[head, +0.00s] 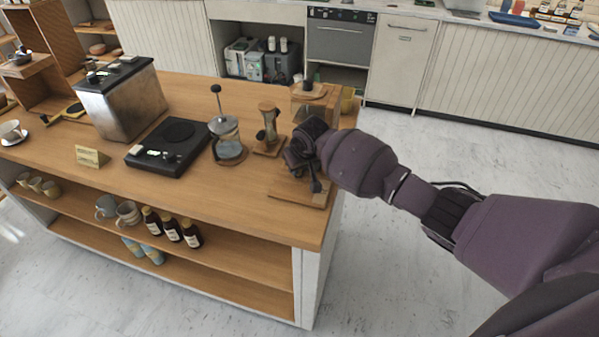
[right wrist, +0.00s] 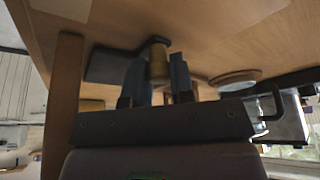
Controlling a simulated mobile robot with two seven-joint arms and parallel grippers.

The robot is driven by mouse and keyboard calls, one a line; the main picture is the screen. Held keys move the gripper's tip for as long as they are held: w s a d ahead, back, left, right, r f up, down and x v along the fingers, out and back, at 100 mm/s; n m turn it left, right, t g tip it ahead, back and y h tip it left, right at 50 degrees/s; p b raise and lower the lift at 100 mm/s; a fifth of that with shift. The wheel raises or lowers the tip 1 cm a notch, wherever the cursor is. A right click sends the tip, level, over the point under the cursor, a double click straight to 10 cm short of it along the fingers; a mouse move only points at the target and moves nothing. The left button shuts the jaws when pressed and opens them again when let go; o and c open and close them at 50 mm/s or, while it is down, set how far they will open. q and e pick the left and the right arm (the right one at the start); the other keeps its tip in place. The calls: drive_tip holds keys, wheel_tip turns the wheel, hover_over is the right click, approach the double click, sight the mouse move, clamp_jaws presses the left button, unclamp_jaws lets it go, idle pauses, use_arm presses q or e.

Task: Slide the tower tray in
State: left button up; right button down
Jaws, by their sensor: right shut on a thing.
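A wooden tower (head: 328,103) stands at the right end of the counter, with a wooden base board (head: 295,192) in front. My right gripper (head: 305,150) covers its middle in the head view. In the right wrist view my right gripper (right wrist: 158,80) is shut on a short brass-coloured knob (right wrist: 158,60), one finger on each side. A dark flat piece (right wrist: 112,66) lies behind the knob; it may be the tower tray, but I cannot tell how far out it is. My left gripper is not in view.
A pour-over stand (head: 268,130), a French press (head: 227,140) and a black scale (head: 170,146) stand left of the tower. A steel machine (head: 122,98) is farther left. Open floor (head: 430,160) lies right of the counter.

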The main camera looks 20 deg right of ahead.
drive_tip(key=shift+w+d+r, duration=0.1)
drive_tip(key=shift+d, duration=0.05)
drive_tip(key=c, duration=1)
unclamp_jaws()
drive_tip(key=shift+w, duration=0.15)
drive_tip(key=v, duration=1)
drive_tip(key=shift+s+r+p, duration=0.25)
drive_tip(key=shift+r+p, duration=0.1)
drive_tip(key=shift+f, duration=0.1)
